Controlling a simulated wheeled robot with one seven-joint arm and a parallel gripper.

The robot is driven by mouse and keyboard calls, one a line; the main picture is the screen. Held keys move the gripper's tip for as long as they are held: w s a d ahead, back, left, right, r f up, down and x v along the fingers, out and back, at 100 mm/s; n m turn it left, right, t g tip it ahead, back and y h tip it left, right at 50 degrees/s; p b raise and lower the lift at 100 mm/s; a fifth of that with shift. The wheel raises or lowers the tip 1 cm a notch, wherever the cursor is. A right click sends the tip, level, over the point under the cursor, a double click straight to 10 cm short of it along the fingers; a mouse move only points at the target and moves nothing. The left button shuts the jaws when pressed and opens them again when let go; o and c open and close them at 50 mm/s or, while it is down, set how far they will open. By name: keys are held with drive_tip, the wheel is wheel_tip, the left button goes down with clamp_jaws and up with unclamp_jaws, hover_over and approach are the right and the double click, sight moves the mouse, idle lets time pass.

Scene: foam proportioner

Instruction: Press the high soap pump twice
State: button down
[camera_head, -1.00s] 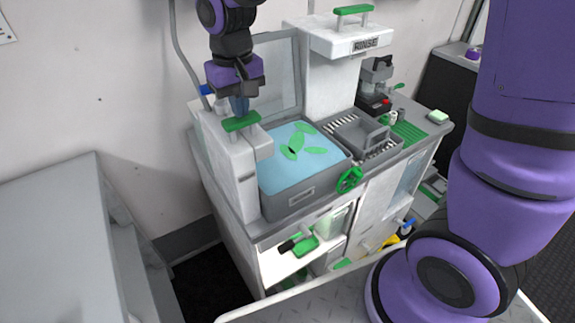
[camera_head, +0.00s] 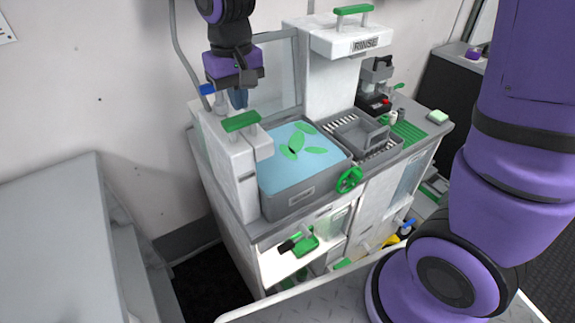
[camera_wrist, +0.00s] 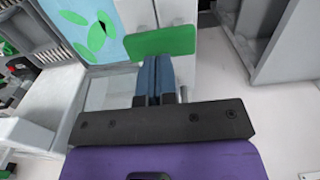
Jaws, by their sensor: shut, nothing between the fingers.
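A white dispenser with a flat green press pad (camera_head: 241,121) stands at the left end of the sink unit; I read this as the soap pump. No label on it is readable. My gripper (camera_head: 238,105) points down just behind and above the pad, its blue fingers shut together and empty. In the wrist view the green pad (camera_wrist: 160,42) lies just beyond the fingertips (camera_wrist: 155,62). I cannot tell whether they touch it.
A blue-water basin (camera_head: 285,165) with green leaf shapes lies right of the dispenser. A taller white column labelled RINSE (camera_head: 365,44), with its own green pad (camera_head: 354,10), stands behind.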

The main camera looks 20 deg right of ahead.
wheel_tip(320, 180, up, 6)
idle(0.6)
idle(0.4)
drive_tip(key=s+d+r+m+t, duration=0.1)
drive_tip(key=s+d+r+t, duration=0.1)
drive_tip(key=s+d, duration=0.7)
drive_tip(key=s+d+r+m+t, duration=0.1)
drive_tip(key=s+d+r+t, duration=0.2)
drive_tip(key=s+d, duration=0.7)
drive_tip(key=shift+s+d+r, duration=0.3)
drive_tip(key=shift+s+r, duration=0.15)
idle(1.4)
